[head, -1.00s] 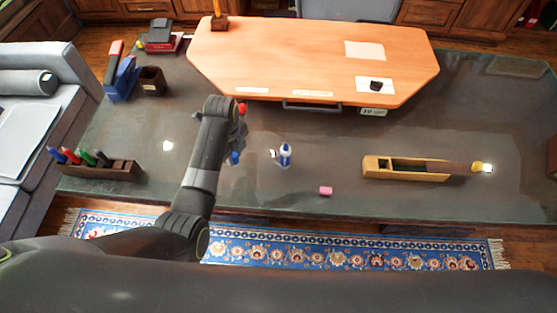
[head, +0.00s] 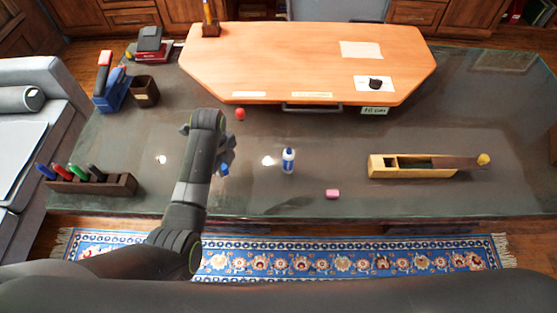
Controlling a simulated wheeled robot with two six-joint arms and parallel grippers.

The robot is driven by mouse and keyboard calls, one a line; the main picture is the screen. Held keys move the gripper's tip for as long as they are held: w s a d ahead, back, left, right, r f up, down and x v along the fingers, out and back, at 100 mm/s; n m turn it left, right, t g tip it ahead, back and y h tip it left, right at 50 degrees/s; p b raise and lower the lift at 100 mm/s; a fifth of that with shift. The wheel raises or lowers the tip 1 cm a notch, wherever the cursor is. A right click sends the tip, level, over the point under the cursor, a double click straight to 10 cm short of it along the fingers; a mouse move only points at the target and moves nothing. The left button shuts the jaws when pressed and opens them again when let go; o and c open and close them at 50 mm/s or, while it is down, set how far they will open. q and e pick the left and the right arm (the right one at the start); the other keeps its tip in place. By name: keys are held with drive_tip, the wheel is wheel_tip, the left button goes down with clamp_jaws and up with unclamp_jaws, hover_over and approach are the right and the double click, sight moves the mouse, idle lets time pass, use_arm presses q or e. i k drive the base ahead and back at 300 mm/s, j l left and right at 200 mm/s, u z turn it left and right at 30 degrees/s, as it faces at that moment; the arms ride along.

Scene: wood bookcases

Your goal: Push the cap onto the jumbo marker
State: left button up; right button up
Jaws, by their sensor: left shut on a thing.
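A blue and white upright item (head: 288,161), which looks like the jumbo marker, stands on the dark glossy desk. Its top end is too small to make out clearly. My left gripper (head: 222,166) is to the left of it, pointing down over the desk, and is mostly hidden by its own wrist. It is shut on a small blue thing (head: 224,170), which looks like the cap. The cap is apart from the marker, with a clear gap between them. My right gripper is not in view.
A red ball (head: 240,114) lies behind my wrist. A pen rack (head: 92,184) stands at left. A raised wooden board (head: 300,65) is at the back.

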sight(288, 154)
drive_tip(key=i+j, duration=0.1)
drive_tip(key=j, duration=1.6)
drive_tip(key=z, duration=1.25)
drive_tip(key=i+j, duration=0.05)
drive_tip(key=j, duration=0.05)
